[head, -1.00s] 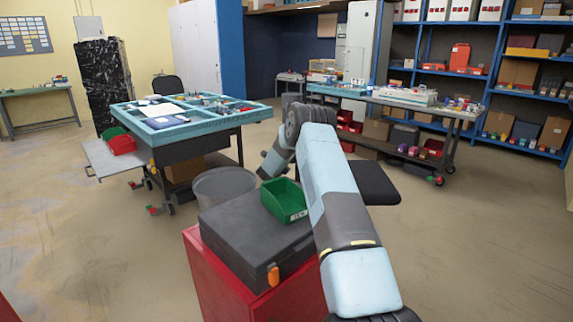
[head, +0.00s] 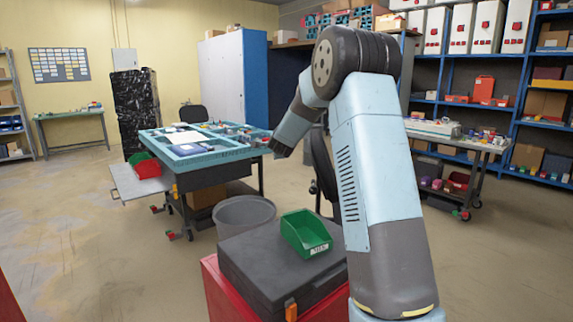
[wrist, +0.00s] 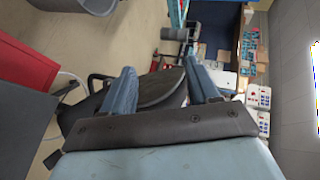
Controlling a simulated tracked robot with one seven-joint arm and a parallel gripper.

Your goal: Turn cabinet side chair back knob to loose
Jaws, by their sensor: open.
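A black chair (head: 322,165) stands behind my raised arm, beside the red cabinet (head: 215,285); my arm hides much of it in the head view. In the wrist view the chair (wrist: 158,92) shows as a dark curved pad with a black frame, beyond and between my fingers. I cannot make out a back knob in either view. My gripper (wrist: 160,78) is open and empty, its two blue fingers spread apart. In the head view the fingers are not clearly visible at the lower end of my bent arm.
A black case (head: 265,265) and a green bin (head: 306,235) sit on the red cabinet. A grey tub (head: 243,216) stands behind it. A teal worktable (head: 215,158) is at left centre, with another black chair (head: 191,116) behind it. Floor at left is open.

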